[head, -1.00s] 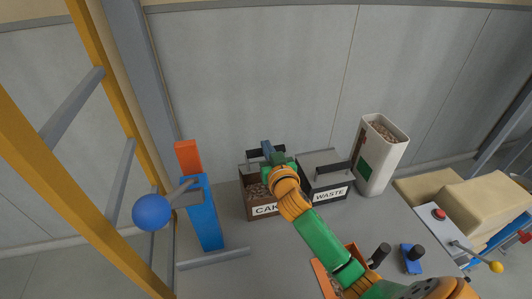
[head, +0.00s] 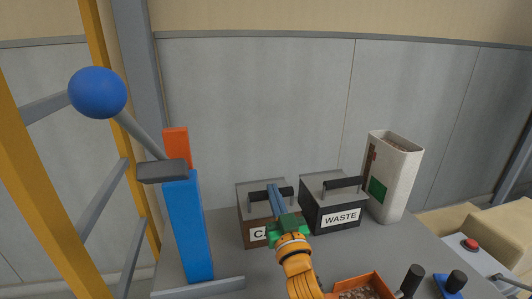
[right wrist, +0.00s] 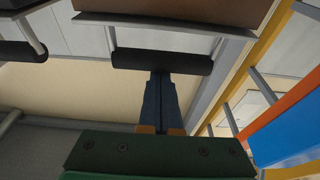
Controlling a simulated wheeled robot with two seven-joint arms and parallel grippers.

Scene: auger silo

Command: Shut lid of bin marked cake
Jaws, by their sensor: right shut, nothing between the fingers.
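The bin marked cake (head: 256,234) is a brown box at the middle of the bench in the head view. Its grey lid (head: 250,187), with a black bar handle (head: 256,198), lies flat over the top and looks shut. My right gripper (head: 273,187) is shut and empty, its blue fingers over the lid and handle, hiding part of the label. In the right wrist view, the fingertips (right wrist: 160,76) are at the handle bar (right wrist: 160,62); I cannot tell if they touch. The brown bin (right wrist: 175,12) shows upside down there. My left gripper is not in view.
A black bin marked waste (head: 336,215), lid shut, stands close at the right. A white container (head: 398,170) is beyond it. A blue post (head: 188,225) with a blue-ball lever (head: 98,92) stands left. An orange tray (head: 365,285) lies in front.

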